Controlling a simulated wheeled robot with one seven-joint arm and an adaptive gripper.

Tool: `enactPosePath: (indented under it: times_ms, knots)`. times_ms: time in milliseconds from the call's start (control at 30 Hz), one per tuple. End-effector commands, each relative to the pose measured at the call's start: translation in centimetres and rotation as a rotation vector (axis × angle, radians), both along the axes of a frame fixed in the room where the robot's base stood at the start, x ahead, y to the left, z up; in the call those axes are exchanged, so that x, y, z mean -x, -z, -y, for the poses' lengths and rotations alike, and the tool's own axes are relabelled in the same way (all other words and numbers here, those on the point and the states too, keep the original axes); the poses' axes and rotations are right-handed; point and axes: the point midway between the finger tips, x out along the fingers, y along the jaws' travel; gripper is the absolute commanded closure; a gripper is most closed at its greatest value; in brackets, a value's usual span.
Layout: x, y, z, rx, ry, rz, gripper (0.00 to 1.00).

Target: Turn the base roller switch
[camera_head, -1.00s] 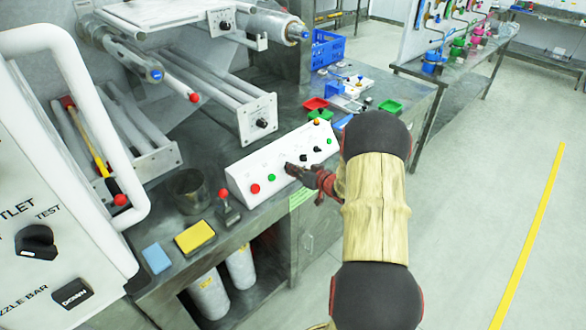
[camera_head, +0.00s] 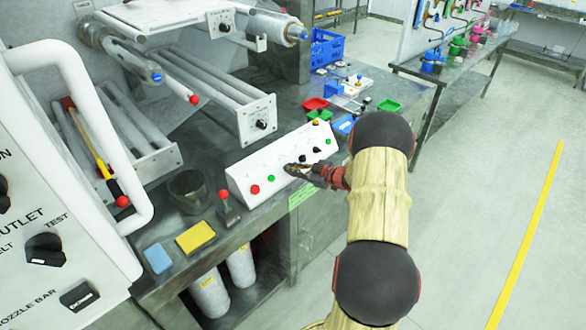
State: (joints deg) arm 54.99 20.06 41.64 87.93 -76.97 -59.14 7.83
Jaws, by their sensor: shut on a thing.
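A white sloped control panel (camera_head: 262,165) stands on the front edge of the steel bench. It carries red and green buttons at its left end and dark knobs further right; its labels are too small to read. My gripper (camera_head: 290,168) is at the middle of the panel's front face, its fingers pointing left. It is shut on a switch there, taken to be the base roller switch, which the fingers hide. Another dark knob (camera_head: 302,158) shows uncovered just above the fingers, and one more (camera_head: 317,150) is to the right.
A red-topped lever (camera_head: 227,205), a dark cup (camera_head: 188,187), a yellow block (camera_head: 195,237) and a blue block (camera_head: 157,258) sit left of the panel. A roller unit (camera_head: 262,125) stands behind it. Small red and green trays (camera_head: 388,105) lie beyond. The floor at right is clear.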

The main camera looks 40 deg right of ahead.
Motion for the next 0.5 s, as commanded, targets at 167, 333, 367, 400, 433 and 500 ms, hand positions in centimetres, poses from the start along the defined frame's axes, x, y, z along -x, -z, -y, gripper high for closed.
enactPosePath:
  times_ms: [167,333,367,400,433,500]
  knots:
    - [-0.13,-0.19,0.05,0.037,-0.025,0.003,1.0]
    - [-0.14,-0.19,0.04,0.049,-0.033,0.003,1.0]
    - [-0.14,-0.19,0.04,0.049,-0.034,0.004,1.0]
    - [-0.14,-0.19,0.04,0.05,-0.034,0.003,1.0]
    - [-0.14,-0.19,0.04,0.05,-0.035,0.003,1.0]
    - [-0.14,-0.19,0.02,0.05,-0.035,0.003,1.0]
